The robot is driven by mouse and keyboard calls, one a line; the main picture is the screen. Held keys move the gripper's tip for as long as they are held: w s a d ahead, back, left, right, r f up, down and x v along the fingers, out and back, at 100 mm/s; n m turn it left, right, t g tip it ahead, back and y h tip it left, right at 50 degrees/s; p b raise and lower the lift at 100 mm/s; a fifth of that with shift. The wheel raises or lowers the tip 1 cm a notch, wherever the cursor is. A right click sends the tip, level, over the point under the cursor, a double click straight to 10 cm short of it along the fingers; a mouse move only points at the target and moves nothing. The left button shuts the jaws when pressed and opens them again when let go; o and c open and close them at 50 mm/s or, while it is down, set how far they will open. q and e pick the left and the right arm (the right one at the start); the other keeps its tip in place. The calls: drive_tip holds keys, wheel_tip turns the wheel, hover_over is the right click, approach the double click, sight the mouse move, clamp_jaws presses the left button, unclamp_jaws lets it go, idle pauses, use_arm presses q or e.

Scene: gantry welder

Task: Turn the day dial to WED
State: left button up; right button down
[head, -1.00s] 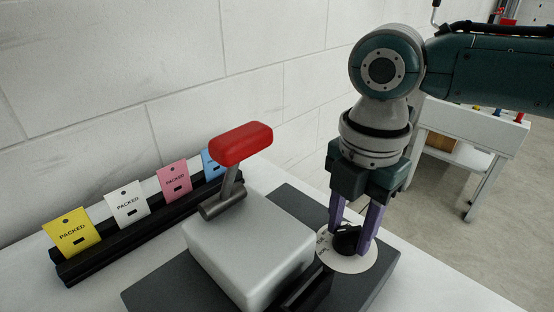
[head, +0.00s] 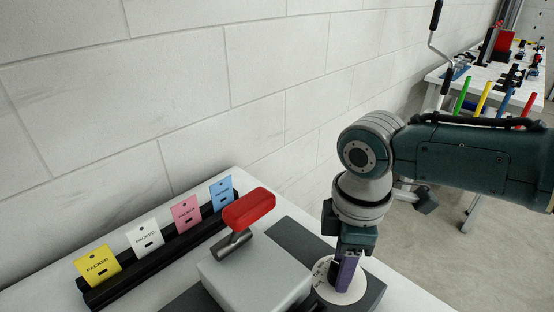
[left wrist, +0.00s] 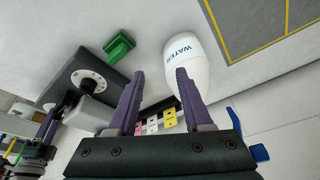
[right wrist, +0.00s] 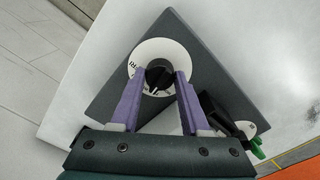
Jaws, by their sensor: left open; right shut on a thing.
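The day dial is a white disc (head: 326,267) on a dark base plate, right of the light grey machine body (head: 250,283). In the right wrist view the disc (right wrist: 150,48) has a black knob (right wrist: 158,76) with a white pointer line. Letters reading like "RI" show at the disc's left rim; other lettering is hidden or too small. My right gripper (head: 346,284) is shut on the knob from above, with one purple finger (right wrist: 159,78) on each side. My left gripper (left wrist: 160,76) is open and empty, away from the dial; it is outside the head view.
A red-handled lever (head: 250,207) rises from the machine body. A black rack (head: 165,260) with yellow, white, pink and blue "PACKED" cards stands along the wall. The left wrist view shows a white WATER bottle (left wrist: 186,58) and a green block (left wrist: 118,46).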

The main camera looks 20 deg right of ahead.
drive_tip(key=shift+m, duration=0.6)
drive_tip(key=shift+p, duration=0.3)
drive_tip(key=shift+c, duration=1.9)
unclamp_jaws()
wheel_tip(320, 180, up, 10)
drive_tip(key=p, duration=0.2)
